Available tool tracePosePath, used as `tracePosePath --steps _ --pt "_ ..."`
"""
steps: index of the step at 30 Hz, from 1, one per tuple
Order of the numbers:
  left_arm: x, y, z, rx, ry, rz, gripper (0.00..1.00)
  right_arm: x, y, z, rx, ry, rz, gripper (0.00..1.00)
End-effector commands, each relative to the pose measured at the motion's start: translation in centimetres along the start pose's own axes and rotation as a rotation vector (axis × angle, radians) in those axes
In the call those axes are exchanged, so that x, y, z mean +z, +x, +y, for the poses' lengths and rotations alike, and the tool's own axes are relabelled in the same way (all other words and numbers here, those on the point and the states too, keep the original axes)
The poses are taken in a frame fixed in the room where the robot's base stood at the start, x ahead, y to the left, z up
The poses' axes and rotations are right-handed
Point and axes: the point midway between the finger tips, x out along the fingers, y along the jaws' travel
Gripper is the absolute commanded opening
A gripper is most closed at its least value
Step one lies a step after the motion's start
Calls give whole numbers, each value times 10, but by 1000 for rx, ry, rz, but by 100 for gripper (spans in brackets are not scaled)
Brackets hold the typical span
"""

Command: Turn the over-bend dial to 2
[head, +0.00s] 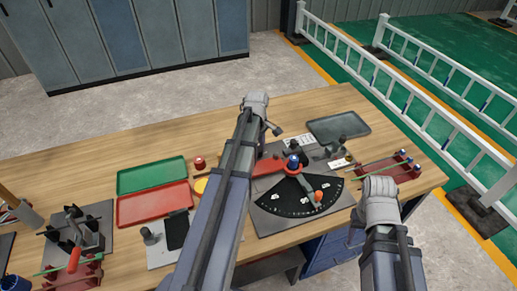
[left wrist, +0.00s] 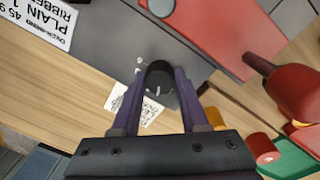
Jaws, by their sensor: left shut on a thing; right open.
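The over-bend dial (left wrist: 158,77) is a small round black knob on the grey plate (left wrist: 115,38) in the left wrist view. My left gripper (left wrist: 160,92) has its two fingers on either side of the dial and is shut on it. A light mark shows on the knob, and small white marks sit beside it, too small to read. A printed label (left wrist: 35,22) with "OVER-BEND" is at the upper left. In the head view my left arm hides the gripper and dial. My right arm shows at the right, but its gripper does not.
The bender's red arm (left wrist: 215,25) and a red handle (left wrist: 292,88) are close to the left gripper. In the head view a black scale (head: 290,203), a green tray (head: 150,175), a red tray (head: 153,203) and a grey tray (head: 338,126) occupy the wooden bench (head: 100,145).

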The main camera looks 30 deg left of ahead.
Motion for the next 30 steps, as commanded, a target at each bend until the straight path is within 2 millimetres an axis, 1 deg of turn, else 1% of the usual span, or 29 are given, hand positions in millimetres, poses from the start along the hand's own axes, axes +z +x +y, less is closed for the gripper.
tracePosePath --steps 8,20,21,28,30 --pt "0 0 0 0 -49 2 0 0 0 0 0 0 0 50" --pt "0 0 0 0 -52 2 0 0 0 0 0 0 0 50" --pt "0 0 0 0 -52 2 47 0 0 0 0 0 0 50" --pt "0 0 0 0 -52 2 73 0 0 0 0 0 0 50" --pt "0 0 0 0 -52 2 74 0 0 0 0 0 0 50"
